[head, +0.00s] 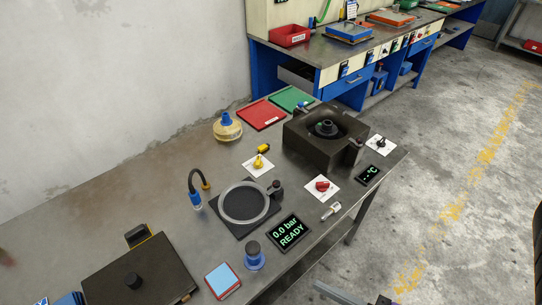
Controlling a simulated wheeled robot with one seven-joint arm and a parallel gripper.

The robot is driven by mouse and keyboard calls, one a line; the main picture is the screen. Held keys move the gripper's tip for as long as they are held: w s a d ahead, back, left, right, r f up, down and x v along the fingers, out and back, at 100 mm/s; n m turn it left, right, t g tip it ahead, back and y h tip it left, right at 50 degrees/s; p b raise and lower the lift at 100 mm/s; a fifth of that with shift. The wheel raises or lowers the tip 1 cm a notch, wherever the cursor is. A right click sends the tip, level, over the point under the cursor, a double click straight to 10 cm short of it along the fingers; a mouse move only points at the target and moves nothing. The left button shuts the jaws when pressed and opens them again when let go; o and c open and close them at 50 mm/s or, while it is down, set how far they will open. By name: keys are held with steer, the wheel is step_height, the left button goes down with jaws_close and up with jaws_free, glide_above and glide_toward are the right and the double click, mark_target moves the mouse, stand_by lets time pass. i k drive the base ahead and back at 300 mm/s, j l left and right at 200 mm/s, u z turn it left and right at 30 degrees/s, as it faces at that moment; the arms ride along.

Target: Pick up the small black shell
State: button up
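I cannot pick out the small black shell for certain. A small black round piece (326,128) sits in the hollow of a dark square block (311,150) at the table's right end; it may be the shell or part of the block. A small dark upright piece (274,187) stands at the edge of a grey ring (222,206) on a black square plate. My gripper is not clearly in view, so its state does not show.
The steel table (110,205) holds a large dark plate with a knob (110,273), a blue-capped jar (227,128), red (262,114) and green (291,98) trays, a blue weight (254,260) and a display reading "0.0 bar READY" (289,232). The left back of the table is bare.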

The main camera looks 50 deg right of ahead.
mark_target(326, 130)
steer(key=z, duration=1.3)
steer(key=i+j+u, duration=0.45)
steer(key=i+u, duration=0.25)
steer(key=i, duration=0.05)
